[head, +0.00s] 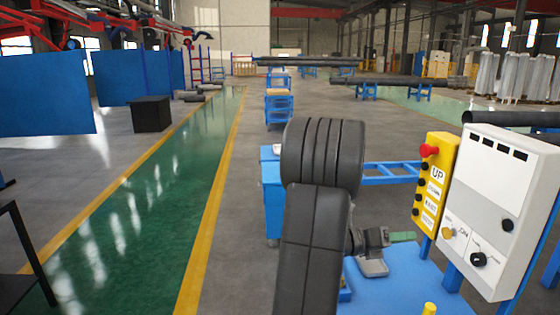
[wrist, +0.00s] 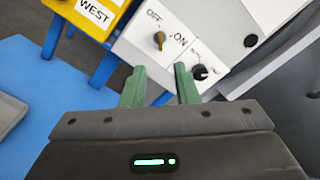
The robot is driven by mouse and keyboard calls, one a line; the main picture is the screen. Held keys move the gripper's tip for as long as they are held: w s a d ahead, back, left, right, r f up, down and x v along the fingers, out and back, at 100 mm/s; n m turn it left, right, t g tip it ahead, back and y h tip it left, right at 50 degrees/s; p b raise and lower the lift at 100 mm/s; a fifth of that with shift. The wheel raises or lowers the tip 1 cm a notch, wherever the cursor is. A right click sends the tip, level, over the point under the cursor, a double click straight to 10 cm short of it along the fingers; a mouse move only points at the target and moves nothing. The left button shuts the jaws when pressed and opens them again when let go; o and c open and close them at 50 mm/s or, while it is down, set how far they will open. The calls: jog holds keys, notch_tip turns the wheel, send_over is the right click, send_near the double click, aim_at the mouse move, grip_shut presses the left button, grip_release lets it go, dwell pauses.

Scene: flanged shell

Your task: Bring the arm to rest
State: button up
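My arm (head: 318,225) reaches forward, its black links filling the middle of the head view. My gripper (head: 403,237) is beyond it, low over a blue surface (head: 395,290), pointing right towards a white control box (head: 495,210). In the wrist view my gripper (wrist: 160,72) has its two green fingers apart, with nothing between them. Beyond the fingertips is the box face with a yellow OFF/ON knob (wrist: 159,40) and a black knob (wrist: 199,72). The fingers appear apart from the knobs, but the exact distance is unclear.
A yellow button box (head: 433,188) with a red button stands left of the white box. A dark pipe (head: 515,119) lies behind it. A blue cabinet (head: 272,190) is partly hidden behind my arm. The green lane (head: 150,205) at left is clear.

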jog(key=d+p, duration=0.1)
jog(key=d, duration=0.6)
jog(key=d+p, duration=0.1)
jog(key=d, duration=0.3)
jog(key=shift+w+r+p, duration=0.15)
jog(key=shift+w+p, duration=0.15)
jog(key=shift+w, duration=0.1)
jog(key=m+b, duration=0.5)
jog(key=m, duration=0.2)
send_near(443, 233)
jog(key=a, duration=0.4)
jog(key=shift+s, duration=0.1)
jog(key=shift+f, duration=0.25)
